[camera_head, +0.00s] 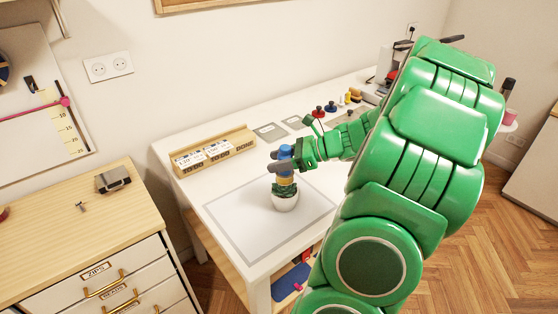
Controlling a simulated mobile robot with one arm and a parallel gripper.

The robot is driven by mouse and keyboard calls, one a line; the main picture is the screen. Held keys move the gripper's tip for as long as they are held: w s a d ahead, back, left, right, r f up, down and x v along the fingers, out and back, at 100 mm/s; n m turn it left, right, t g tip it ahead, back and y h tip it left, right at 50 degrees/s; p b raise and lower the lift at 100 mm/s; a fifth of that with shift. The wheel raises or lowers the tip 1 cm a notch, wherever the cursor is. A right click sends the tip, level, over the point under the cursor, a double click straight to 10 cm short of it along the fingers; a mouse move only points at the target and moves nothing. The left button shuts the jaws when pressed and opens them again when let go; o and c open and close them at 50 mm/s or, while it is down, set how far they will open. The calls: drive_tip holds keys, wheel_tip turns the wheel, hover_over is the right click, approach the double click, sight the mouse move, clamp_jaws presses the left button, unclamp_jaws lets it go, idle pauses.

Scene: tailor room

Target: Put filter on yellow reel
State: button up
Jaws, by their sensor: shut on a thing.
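My green arm reaches in from the right. Its gripper (284,163), with dark grey fingers, is shut around a small blue piece (286,151) above the white mat. Directly below the fingers are a tan-yellow band (286,180) and a dark green part, above a rounded white base (285,201) on the mat. I cannot tell whether the blue piece touches the parts below it. Small yellow pieces (355,94) stand at the back of the table. I cannot tell for certain which piece is the filter or which is the yellow reel.
The white table (185,146) carries a grey-bordered mat (245,225), mostly bare. A wooden box with labelled cards (213,150) stands behind it at left. Small red and dark pieces (319,111) stand farther back. A wooden drawer cabinet (70,235) is at left.

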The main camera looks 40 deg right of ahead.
drive_tip(key=shift+f, duration=0.15)
drive_tip(key=o, duration=1.1)
drive_tip(key=v, duration=1.2)
